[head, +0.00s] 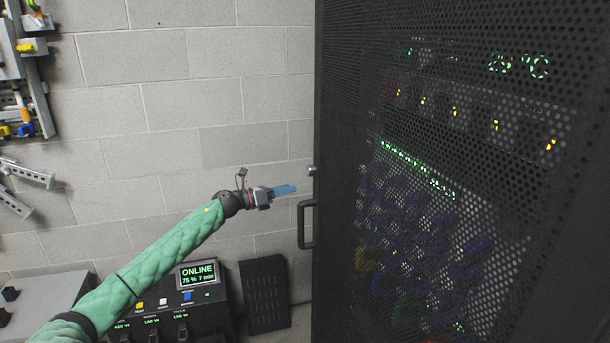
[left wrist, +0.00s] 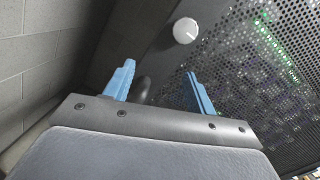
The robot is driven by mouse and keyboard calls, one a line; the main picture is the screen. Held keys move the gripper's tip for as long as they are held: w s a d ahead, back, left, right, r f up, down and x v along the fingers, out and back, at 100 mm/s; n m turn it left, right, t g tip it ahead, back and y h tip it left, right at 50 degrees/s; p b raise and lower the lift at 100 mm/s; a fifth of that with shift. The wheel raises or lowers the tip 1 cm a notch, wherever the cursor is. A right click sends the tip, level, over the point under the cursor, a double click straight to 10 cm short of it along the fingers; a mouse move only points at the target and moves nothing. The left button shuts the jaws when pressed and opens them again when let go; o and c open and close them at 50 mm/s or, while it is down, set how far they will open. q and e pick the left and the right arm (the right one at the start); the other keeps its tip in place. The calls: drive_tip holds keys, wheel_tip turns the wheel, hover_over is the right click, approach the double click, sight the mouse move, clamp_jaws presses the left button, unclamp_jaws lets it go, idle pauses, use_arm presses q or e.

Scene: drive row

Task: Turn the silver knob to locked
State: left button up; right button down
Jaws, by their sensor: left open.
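The silver knob (left wrist: 185,30) is a round, pale disc on the dark frame of the perforated rack door, seen in the left wrist view beyond my fingers. In the head view the knob (head: 312,171) is small, at the door's left edge above the handle. My left gripper (head: 286,189) has blue fingers and is just left of the knob and a little lower, apart from it. In the left wrist view my left gripper (left wrist: 160,84) is open with nothing between its fingers. I cannot tell which way the knob is turned. My right gripper is not in view.
The perforated rack door (head: 450,160) fills the right side. Its dark handle (head: 305,224) sticks out below the knob. A power unit (head: 185,305) reading ONLINE stands at lower left. A dark perforated panel (head: 266,293) leans by the block wall (head: 180,100). Shelving with tools (head: 22,70) is at far left.

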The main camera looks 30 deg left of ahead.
sight(308, 171)
use_arm(q)
wheel_tip(308, 171, up, 6)
drive_tip(key=f+m+g, duration=0.1)
drive_tip(key=m+g, duration=0.1)
drive_tip(key=m, duration=0.1)
drive_tip(key=shift+m+h, duration=0.3)
drive_tip(key=shift+h, duration=0.1)
drive_tip(key=p+x, duration=0.1)
drive_tip(key=x, duration=0.1)
drive_tip(key=p+x, duration=0.2)
drive_tip(key=x, duration=0.1)
drive_tip(key=shift+w+d+r, duration=0.2)
drive_tip(key=shift+d+r, duration=0.1)
drive_tip(key=shift+r, duration=0.1)
drive_tip(key=shift+w+d+f+p, duration=0.1)
drive_tip(key=shift+w+d+p, duration=0.3)
drive_tip(key=shift+w, duration=0.05)
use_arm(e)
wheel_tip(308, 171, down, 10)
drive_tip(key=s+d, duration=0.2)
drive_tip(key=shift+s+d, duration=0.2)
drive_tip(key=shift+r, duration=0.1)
use_arm(q)
drive_tip(key=c, duration=1)
